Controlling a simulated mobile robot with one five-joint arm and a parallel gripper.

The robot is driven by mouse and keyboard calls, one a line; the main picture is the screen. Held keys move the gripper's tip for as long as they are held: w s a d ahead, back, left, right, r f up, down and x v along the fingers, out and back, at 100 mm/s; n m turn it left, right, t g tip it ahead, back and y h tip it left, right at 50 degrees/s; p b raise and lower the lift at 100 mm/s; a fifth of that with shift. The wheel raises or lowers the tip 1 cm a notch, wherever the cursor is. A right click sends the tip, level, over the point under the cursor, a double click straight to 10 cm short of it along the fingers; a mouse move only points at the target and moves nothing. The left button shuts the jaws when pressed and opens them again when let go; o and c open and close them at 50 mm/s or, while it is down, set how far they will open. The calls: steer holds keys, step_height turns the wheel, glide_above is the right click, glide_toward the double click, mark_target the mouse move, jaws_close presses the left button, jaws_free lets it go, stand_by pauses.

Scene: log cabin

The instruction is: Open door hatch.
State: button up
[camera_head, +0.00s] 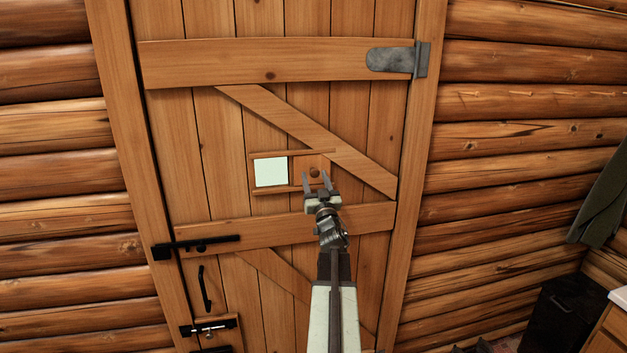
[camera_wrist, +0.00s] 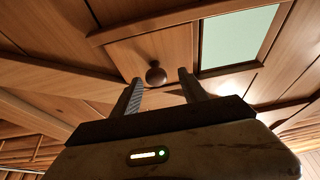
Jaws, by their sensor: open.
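The door hatch is a small wooden panel (camera_head: 310,162) with a round knob (camera_head: 314,172), set between two horizontal rails on the plank door (camera_head: 222,120). The panel stands at the right of its rails, and a pale open window (camera_head: 271,171) shows to its left. In the wrist view the panel (camera_wrist: 125,50), its knob (camera_wrist: 156,75) and the pale opening (camera_wrist: 238,40) also show. My gripper (camera_head: 318,176) is open in front of the panel. In the wrist view its two fingers (camera_wrist: 160,85) stand on either side of the knob, apart from it.
A diagonal brace (camera_head: 300,135) runs just above the panel. A black bolt (camera_head: 205,244), a handle (camera_head: 204,288) and a lower latch (camera_head: 210,327) are at the door's left. A dark cabinet (camera_head: 556,312) and hanging cloth (camera_head: 604,200) are at the right.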

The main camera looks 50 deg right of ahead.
steer(key=b+v, duration=0.2)
steer(key=v, duration=0.5)
steer(key=shift+a, duration=0.15)
